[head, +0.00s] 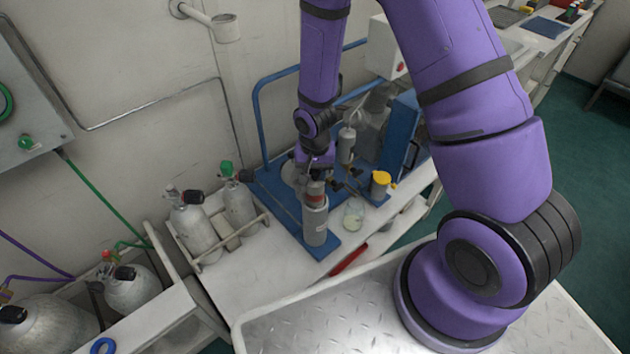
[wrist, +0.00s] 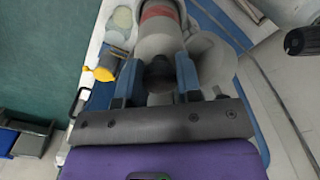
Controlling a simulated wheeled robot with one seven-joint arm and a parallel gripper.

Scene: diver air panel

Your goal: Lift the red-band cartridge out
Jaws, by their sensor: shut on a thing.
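The red-band cartridge (head: 316,187) is a grey cylinder with a red band, at the top of an upright grey housing (head: 315,224) on a blue base. I cannot tell how far it sits inside the housing. The wrist view shows the red band (wrist: 158,13) beyond my fingers. My gripper (head: 316,167) is above the housing, pointing down. In the wrist view my gripper (wrist: 159,66) is shut on the cartridge's dark round knob (wrist: 160,74), with one finger on each side. The fingertips are small and partly hidden in the head view.
A yellow-topped fitting (head: 381,183) and a clear jar (head: 353,214) stand close on the right. Grey bottles (head: 195,228) stand in a rack on the left. A blue pipe frame (head: 259,120) rises behind. The front left bench top is clear.

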